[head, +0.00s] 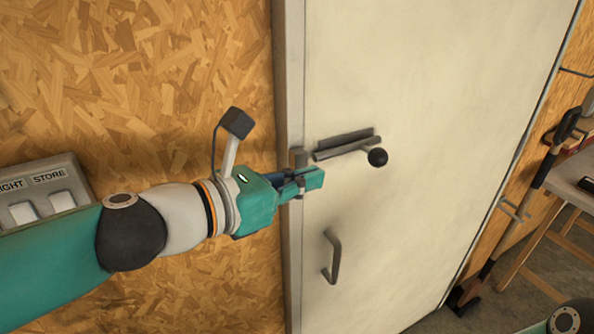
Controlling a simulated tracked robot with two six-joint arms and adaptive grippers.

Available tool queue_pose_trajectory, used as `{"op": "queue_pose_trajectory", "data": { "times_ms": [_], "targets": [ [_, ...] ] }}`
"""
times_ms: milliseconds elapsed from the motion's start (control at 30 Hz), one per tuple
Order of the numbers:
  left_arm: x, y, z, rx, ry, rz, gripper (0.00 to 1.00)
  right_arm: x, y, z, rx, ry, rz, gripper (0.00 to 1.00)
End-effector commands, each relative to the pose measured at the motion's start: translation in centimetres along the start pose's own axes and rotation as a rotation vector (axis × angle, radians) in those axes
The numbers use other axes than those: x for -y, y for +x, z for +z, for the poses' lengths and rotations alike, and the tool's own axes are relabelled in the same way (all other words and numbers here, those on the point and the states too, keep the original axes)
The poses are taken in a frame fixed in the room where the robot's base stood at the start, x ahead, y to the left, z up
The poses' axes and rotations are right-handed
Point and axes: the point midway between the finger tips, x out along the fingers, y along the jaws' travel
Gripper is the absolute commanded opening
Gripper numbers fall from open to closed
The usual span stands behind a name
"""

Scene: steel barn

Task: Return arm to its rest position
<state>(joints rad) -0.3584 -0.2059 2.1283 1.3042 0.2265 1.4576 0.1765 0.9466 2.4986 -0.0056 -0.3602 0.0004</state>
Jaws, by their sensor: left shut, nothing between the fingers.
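My left arm comes in from the left, across the chipboard wall. My left gripper (316,178) is shut with nothing in it. It points right, in front of the left edge of a pale door (420,130). The fingertips appear just below the left end of the door's lever bolt (344,147), which has a black ball knob (377,157). I cannot tell whether they touch the door. My right gripper is not in view; only a small part of my right arm shows at the bottom right corner.
A grey pull handle (331,257) sits lower on the door. At the right, a long-handled tool (541,172) leans near a wooden table (572,190).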

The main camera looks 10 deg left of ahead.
Motion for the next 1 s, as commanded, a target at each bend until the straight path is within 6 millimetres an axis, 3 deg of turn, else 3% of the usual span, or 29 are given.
{"op": "queue_pose_trajectory", "data": {
  "times_ms": [200, 600, 767, 1000],
  "targets": [
    [0.0, -1.6, 0.0, -0.001, 0.000, 0.001, 0.00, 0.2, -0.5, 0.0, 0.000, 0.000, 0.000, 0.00],
    [0.0, -1.5, -0.1, -0.001, 0.000, 0.000, 0.00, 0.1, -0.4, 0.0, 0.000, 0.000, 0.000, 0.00],
    [0.1, -0.3, -0.2, -0.001, 0.002, -0.003, 0.00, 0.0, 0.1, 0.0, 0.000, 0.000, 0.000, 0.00],
    [0.1, 3.4, -0.4, -0.003, 0.000, -0.003, 0.00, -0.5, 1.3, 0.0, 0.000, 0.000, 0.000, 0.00]
  ]
}}
